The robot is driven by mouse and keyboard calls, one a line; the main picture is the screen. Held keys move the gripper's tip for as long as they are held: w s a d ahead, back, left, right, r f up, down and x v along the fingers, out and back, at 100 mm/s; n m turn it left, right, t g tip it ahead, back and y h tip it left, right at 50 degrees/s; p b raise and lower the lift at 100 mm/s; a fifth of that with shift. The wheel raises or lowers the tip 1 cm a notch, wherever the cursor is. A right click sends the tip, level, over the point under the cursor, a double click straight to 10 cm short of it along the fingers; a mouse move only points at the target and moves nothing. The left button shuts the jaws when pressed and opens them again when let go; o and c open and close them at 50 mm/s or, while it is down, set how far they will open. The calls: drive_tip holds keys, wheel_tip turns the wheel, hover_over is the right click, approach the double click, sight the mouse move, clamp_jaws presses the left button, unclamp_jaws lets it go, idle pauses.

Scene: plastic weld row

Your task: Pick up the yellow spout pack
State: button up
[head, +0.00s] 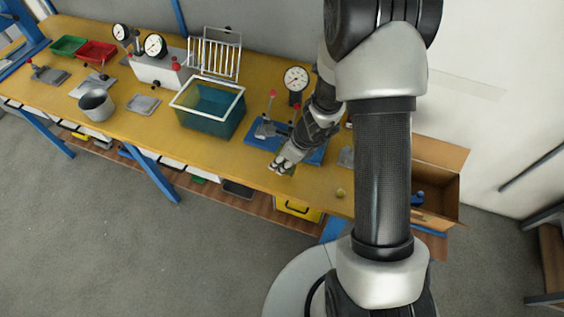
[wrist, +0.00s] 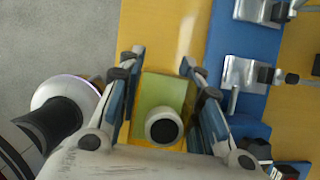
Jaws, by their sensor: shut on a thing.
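The yellow spout pack (wrist: 167,88) shows in the wrist view as a yellow-green block with a round, dark-capped spout facing the camera. My gripper (wrist: 161,60) has one finger along each side of it and is shut on it. In the head view my gripper (head: 280,165) is low at the front edge of the yellow bench, in front of a blue fixture plate. The pack is mostly hidden by the fingers there. I cannot tell whether the pack still touches the bench.
The blue fixture plate (wrist: 229,55) with metal clamps lies close right of the fingers in the wrist view. A teal bin (head: 212,108) with a white rim stands left of my gripper. An open cardboard box (head: 440,154) is at the right.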

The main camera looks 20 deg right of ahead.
wheel_tip(320, 180, up, 16)
drive_tip(key=p, duration=0.8)
drive_tip(key=shift+f+p, duration=0.2)
drive_tip(key=shift+p, duration=0.1)
drive_tip(key=a+f+n+g+b, duration=0.2)
drive_tip(key=a+n+g+b, duration=0.2)
drive_tip(key=n, duration=0.8)
drive_tip(key=shift+s+d+n+g+h+b, duration=0.55)
drive_tip(key=shift+d+n, duration=0.3)
drive_tip(key=shift+n, duration=1.5)
drive_tip(key=shift+s+d+n+g+h+b, duration=0.4)
drive_tip(key=shift+d+n+g+h, duration=0.35)
drive_tip(key=shift+n, duration=1.55)
drive_tip(key=shift+s+d+n+g+h+b, duration=0.45)
drive_tip(key=shift+d+n, duration=0.45)
drive_tip(key=shift+n, duration=1.45)
drive_tip(key=shift+f, duration=0.2)
